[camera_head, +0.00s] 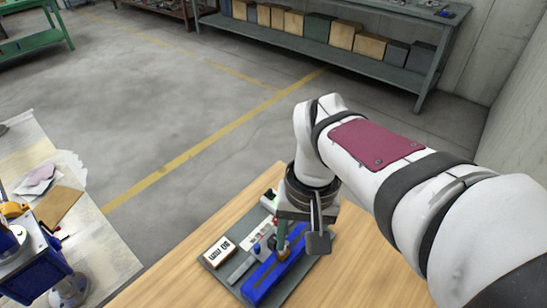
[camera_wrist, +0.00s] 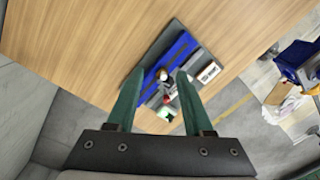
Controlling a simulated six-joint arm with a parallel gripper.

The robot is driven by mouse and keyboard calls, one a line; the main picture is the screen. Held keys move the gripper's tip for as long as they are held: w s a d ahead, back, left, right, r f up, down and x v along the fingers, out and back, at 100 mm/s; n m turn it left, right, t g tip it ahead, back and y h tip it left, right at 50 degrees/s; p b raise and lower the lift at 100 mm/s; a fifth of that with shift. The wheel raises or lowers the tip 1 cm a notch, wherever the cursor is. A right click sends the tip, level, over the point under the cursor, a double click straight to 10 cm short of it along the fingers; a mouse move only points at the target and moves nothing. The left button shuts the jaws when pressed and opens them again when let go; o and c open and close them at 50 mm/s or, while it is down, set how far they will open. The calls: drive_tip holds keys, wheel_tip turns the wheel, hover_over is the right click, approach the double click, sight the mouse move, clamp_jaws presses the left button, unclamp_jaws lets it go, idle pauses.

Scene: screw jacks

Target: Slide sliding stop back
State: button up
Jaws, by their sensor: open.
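A blue rail-like body (camera_head: 262,280) lies on a dark grey plate (camera_head: 217,268) on the wooden table. A small brass-coloured part (camera_head: 283,254) sits on the blue body near my gripper; I cannot tell whether it is the sliding stop. In the wrist view the blue body (camera_wrist: 177,50) lies beyond my fingers, with a small pale and dark part (camera_wrist: 162,75) between the fingertips in the picture. My gripper (camera_head: 298,243) is above the fixture. Its two green fingers (camera_wrist: 160,76) stand apart with nothing visibly held. Contact cannot be told.
A white display block (camera_head: 219,252) stands at the plate's left corner. A red knob (camera_head: 276,222) and a small blue knob (camera_head: 256,248) are near my gripper. The wooden tabletop (camera_head: 360,270) is clear to the right. A cluttered bench (camera_head: 100,245) stands at left.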

drive_tip(key=w+a+f+n, duration=0.1)
drive_tip(key=w+n, duration=0.1)
drive_tip(key=w, duration=0.6)
drive_tip(key=shift+h, duration=0.3)
wheel_tip(320, 180, down, 15)
drive_tip(key=shift+s+a+f, duration=0.15)
clamp_jaws()
idle(0.5)
